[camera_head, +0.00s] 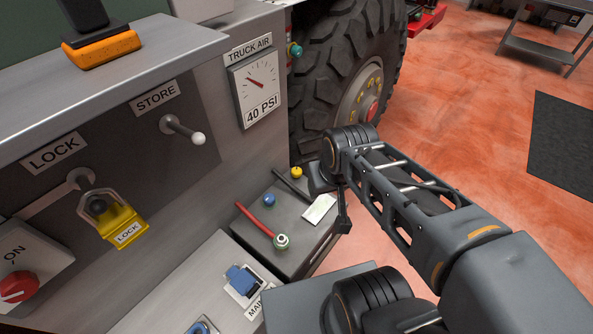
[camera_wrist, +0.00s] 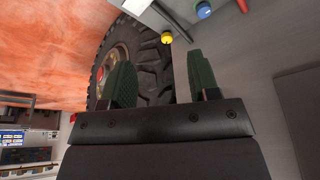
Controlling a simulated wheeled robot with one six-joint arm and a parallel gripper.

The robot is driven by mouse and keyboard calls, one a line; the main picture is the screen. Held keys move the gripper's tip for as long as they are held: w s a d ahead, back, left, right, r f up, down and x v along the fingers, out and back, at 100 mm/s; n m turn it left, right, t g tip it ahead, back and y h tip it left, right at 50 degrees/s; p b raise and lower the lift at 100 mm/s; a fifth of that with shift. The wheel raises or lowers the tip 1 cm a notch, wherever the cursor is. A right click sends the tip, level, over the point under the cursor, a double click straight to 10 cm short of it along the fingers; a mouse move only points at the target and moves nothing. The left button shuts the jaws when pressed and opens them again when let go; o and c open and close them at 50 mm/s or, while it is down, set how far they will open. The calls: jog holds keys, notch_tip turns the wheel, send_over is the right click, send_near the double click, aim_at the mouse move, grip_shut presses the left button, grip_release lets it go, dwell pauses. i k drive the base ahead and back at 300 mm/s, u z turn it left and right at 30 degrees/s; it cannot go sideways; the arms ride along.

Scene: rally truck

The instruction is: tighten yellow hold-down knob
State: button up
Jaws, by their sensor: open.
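The yellow hold-down knob (camera_head: 296,172) is a small round knob at the back of the grey battery box, beside a dark bar. It also shows in the wrist view (camera_wrist: 167,37), beyond my gripper and between the lines of its two fingers. My gripper (camera_wrist: 160,88) has its two green fingers apart with nothing between them. In the head view my gripper (camera_head: 342,222) hangs beside the right part of the box, to the right of the knob and apart from it. The fingertips are partly hidden by the wrist there.
On the grey box (camera_head: 310,250) are a blue knob (camera_head: 268,200), a red cable (camera_head: 255,218) and a pale label (camera_head: 319,208). The large tire (camera_head: 335,70) stands behind. A yellow padlock (camera_head: 122,222) hangs on the left panel. Open floor lies to the right.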

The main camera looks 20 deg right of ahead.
aim_at(295, 172)
jog(key=z, duration=1.75)
jog(key=i, duration=1.65)
jog(key=u, duration=3.95)
